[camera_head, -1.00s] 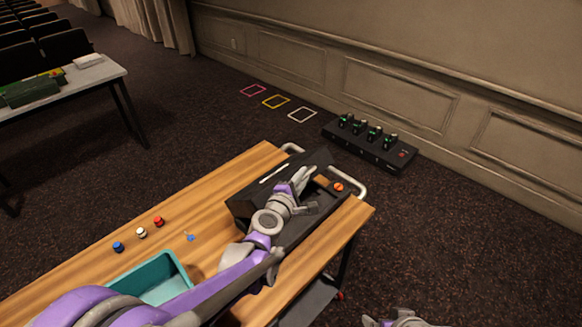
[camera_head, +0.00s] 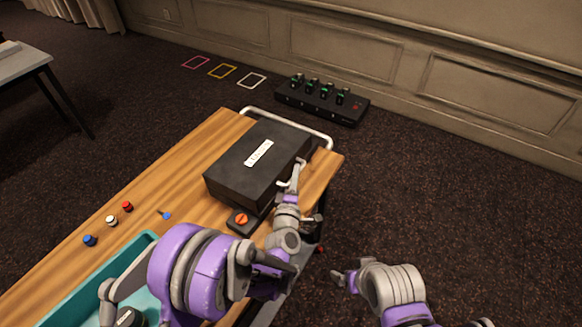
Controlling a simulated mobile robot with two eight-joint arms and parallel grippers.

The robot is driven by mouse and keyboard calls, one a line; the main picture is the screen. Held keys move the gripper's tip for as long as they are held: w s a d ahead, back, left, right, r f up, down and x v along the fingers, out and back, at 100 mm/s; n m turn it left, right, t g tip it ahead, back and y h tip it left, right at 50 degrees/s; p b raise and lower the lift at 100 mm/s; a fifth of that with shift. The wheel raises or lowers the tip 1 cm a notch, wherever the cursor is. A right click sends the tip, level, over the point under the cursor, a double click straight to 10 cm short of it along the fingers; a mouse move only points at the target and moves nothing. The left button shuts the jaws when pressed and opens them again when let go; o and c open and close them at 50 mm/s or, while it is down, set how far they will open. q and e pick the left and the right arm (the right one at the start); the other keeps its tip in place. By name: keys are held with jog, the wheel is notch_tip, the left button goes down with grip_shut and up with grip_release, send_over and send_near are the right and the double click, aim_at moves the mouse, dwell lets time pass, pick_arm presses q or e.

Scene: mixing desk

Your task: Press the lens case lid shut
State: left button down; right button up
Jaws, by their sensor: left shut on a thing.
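The lens case (camera_head: 235,185) is a black box on the wooden cart top. Its lid (camera_head: 285,140), with a white label, lies down over the box; whether it is fully seated I cannot tell. My left gripper (camera_head: 293,178) is at the lid's near right edge and is shut on it; the arm hides part of the case front.
A teal tray (camera_head: 148,239) stands on the cart (camera_head: 190,165) at the front left. Red, white and blue knobs (camera_head: 112,221) and a small blue piece (camera_head: 166,215) lie nearby. A metal rail (camera_head: 318,136) edges the cart's far end. A black pedal unit (camera_head: 322,104) sits on the floor.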

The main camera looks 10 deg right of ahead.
pick_arm(q)
jog(key=shift+s+d+f+m+b, duration=0.15)
jog(key=shift+f+m+b, duration=0.2)
jog(key=shift+f, duration=0.35)
jog(key=shift+s+f+m+b, duration=0.1)
jog(key=shift+f+m+b, duration=0.25)
jog(key=shift+f, duration=0.3)
jog(key=c, duration=1.2)
grip_release()
jog(key=shift+o, duration=0.2)
jog(key=shift+w, duration=0.1)
jog(key=shift+s, duration=0.35)
jog(key=shift+t, duration=0.3)
jog(key=b+v, duration=0.2)
jog(key=v, duration=0.7)
jog(key=shift+s+a+b, duration=0.3)
jog(key=shift+s+a, duration=0.05)
jog(key=shift+s, duration=0.2)
